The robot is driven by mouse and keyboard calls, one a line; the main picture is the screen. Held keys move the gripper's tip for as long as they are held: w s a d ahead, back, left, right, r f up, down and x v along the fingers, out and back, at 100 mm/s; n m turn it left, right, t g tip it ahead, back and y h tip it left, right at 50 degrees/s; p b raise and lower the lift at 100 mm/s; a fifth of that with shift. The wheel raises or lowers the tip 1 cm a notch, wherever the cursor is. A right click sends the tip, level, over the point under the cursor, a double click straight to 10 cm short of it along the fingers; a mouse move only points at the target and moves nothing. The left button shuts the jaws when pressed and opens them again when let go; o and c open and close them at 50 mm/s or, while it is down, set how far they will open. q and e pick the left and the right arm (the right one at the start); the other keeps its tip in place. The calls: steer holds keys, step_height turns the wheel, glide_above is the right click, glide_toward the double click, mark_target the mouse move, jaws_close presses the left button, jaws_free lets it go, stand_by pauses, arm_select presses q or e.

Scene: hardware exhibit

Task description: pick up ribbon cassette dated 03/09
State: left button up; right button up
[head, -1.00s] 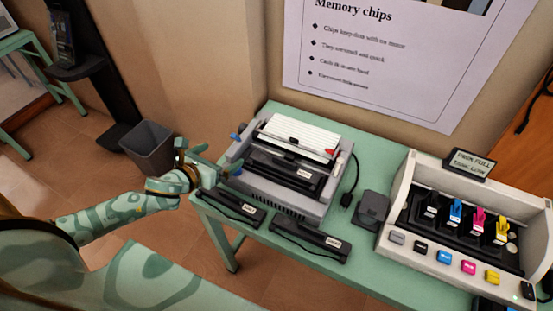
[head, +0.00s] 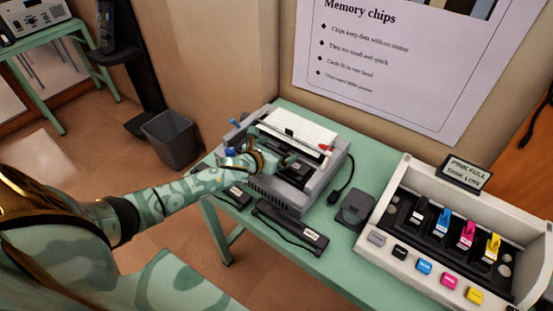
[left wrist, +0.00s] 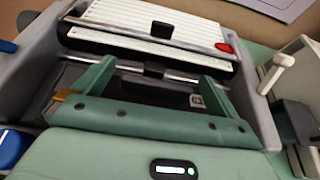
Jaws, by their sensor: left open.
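A grey printer (head: 327,183) stands on the green table, with a black ribbon cassette (left wrist: 150,95) in its open bay. That cassette has a white label starting "03"; the rest is hidden by a finger. Two more black cassettes lie in front of the printer: one in the middle (head: 285,228), and one at the left (head: 237,199), partly under my arm. Their labels are too small to read. My left gripper (left wrist: 155,85) is open over the bay, a finger towards each end of the cassette. I cannot tell whether it touches it. My right gripper is out of view.
A colour ink unit (head: 440,265) with several cartridges stands at the right of the table. A grey block (head: 356,208) with a black cable lies between it and the printer. A bin (head: 171,140) stands on the floor at the left.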

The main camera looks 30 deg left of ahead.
arm_select(q)
steer(key=shift+a, duration=0.1)
steer(key=c, duration=1.1)
steer(key=shift+s, duration=0.1)
